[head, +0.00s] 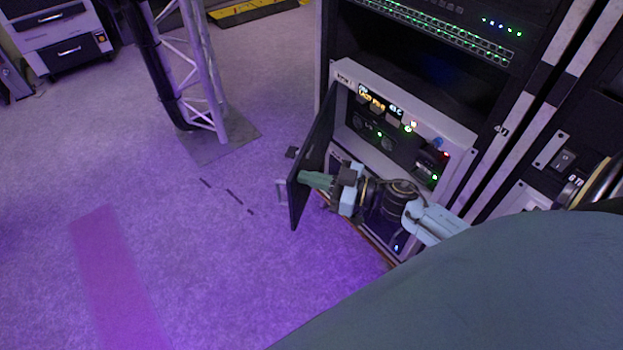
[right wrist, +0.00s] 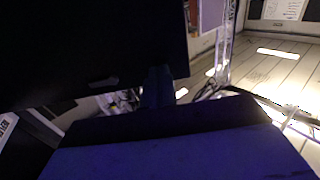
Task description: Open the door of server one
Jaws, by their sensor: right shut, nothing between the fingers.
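Server one (head: 455,131) is a grey-framed unit low in the black rack, with a lit orange display and several small lights on its front. Its dark door (head: 312,160) is swung wide open, hinged on the left side, and stands out from the front. My right gripper (head: 308,179) is shut and empty, its greenish fingers at the inner face of the door; I cannot tell if they touch it. In the right wrist view, a large dark panel, seemingly the door (right wrist: 90,50), fills the upper left beside the fingers (right wrist: 158,88). My left gripper is not in view.
The rack (head: 430,75) with rows of green lights rises above the server. A white truss post (head: 205,75) on a grey base plate stands to the left. A grey cabinet (head: 62,40) is at the far upper left. The purple-lit floor (head: 200,270) in front is mostly clear.

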